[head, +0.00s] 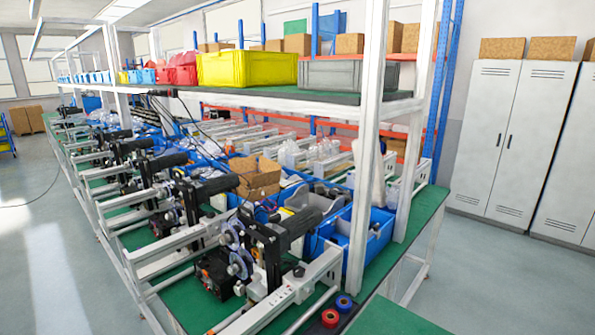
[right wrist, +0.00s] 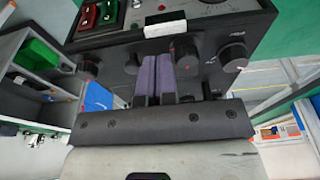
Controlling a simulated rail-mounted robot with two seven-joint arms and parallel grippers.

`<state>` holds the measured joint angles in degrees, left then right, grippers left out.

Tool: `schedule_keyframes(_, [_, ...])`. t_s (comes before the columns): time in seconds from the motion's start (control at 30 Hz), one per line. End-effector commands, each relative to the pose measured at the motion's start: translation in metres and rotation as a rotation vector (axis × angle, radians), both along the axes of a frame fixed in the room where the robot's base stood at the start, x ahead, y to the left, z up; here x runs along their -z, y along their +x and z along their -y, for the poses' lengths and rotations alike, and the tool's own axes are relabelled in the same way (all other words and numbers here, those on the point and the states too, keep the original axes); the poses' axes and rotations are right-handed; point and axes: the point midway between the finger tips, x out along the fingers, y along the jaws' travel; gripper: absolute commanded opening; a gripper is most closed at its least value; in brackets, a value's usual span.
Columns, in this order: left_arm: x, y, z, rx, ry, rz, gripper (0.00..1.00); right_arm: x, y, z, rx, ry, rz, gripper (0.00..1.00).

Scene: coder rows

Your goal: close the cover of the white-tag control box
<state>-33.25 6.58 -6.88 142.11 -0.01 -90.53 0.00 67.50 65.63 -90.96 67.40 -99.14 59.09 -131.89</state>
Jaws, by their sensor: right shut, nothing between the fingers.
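In the right wrist view a black control box (right wrist: 215,25) fills the top, with a white tag (right wrist: 165,28) on its edge. Red and green switches and a dial show on its upper face, and several black knobs (right wrist: 233,55) on the side facing me. I cannot make out its cover or the cover's angle. My right gripper (right wrist: 165,62) has its two purple-grey fingers together and empty, pointing at the box just below the tag. I cannot tell whether the fingertips touch it. Neither gripper shows in the head view.
In the head view black coder machines (head: 270,250) stand in a row along the green-topped bench. Blue bins (head: 365,235), a cardboard box (head: 255,178) and shelf posts crowd behind them. Red and blue rolls (head: 330,318) lie at the front. Open floor lies left and right.

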Motion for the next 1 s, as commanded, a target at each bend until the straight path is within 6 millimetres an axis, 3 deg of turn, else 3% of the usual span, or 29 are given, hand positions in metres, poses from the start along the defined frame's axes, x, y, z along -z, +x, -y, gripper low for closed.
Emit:
schedule_keyframes(0.27, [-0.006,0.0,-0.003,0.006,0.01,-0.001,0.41,-0.007,0.0,0.0,0.0,0.0,0.0,0.0])
schedule_keyframes(0.8, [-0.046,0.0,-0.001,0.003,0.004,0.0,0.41,-0.056,0.002,0.002,0.001,0.0,0.0,0.0])
schedule_keyframes(1.0, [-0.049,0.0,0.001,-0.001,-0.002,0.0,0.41,-0.06,0.002,0.002,0.0,0.0,-0.001,0.0])
